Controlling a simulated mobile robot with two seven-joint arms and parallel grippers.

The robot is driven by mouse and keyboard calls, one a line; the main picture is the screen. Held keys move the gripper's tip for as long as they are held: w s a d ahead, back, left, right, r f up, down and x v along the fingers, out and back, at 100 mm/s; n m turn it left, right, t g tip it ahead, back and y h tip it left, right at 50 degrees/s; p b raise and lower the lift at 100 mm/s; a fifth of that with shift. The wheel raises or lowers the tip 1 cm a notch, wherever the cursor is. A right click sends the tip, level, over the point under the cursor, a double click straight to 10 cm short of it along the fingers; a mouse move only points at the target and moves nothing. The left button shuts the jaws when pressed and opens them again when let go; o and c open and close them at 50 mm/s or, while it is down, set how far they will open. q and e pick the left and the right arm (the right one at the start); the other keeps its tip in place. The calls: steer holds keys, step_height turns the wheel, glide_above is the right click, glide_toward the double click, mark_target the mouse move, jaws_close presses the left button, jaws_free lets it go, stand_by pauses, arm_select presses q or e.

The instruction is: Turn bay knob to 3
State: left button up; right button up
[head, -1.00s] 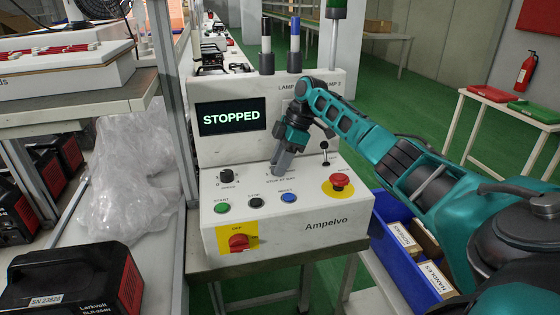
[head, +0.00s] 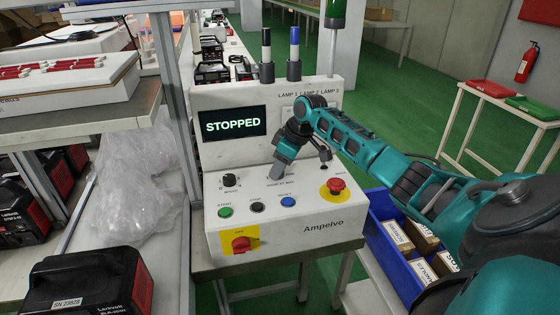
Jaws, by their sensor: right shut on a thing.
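The white Ampelvo control console (head: 325,243) stands in the middle of the head view. My right gripper (head: 277,172) reaches down onto its sloped panel, just above a label that seems to read "STOP AT BAY". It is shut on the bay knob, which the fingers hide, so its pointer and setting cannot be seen. The screen (head: 232,123) reads "STOPPED". A second black knob (head: 231,180) sits to the left on the panel. My left gripper is not in view.
Green (head: 225,212), black (head: 257,207) and blue (head: 288,202) buttons line the panel's front. A red emergency button (head: 336,185) and a small black lever (head: 325,154) are to the right. A red switch (head: 241,244) is on the front face. A blue bin (head: 392,262) stands at right.

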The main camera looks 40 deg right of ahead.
steer(key=m+h, duration=0.1)
steer(key=m, duration=0.2)
steer(key=shift+a+m+t, duration=0.15)
steer(key=shift+m+t, duration=0.15)
steer(key=shift+m, duration=0.1)
steer(key=m+h, duration=0.2)
steer(key=m, duration=0.2)
steer(key=shift+a+m, duration=0.15)
steer(key=shift+m, duration=0.15)
steer(key=m, duration=0.1)
steer(key=m+h, duration=0.1)
steer(key=m, duration=0.1)
steer(key=shift+w+a+m+g+h, duration=0.1)
steer(key=shift+m+g+h, duration=0.2)
steer(key=shift+g, duration=0.1)
steer(key=m+g+h, duration=0.1)
steer(key=m, duration=0.3)
steer(key=shift+m, duration=0.3)
steer(key=o, duration=1)
steer(key=shift+g, duration=0.3)
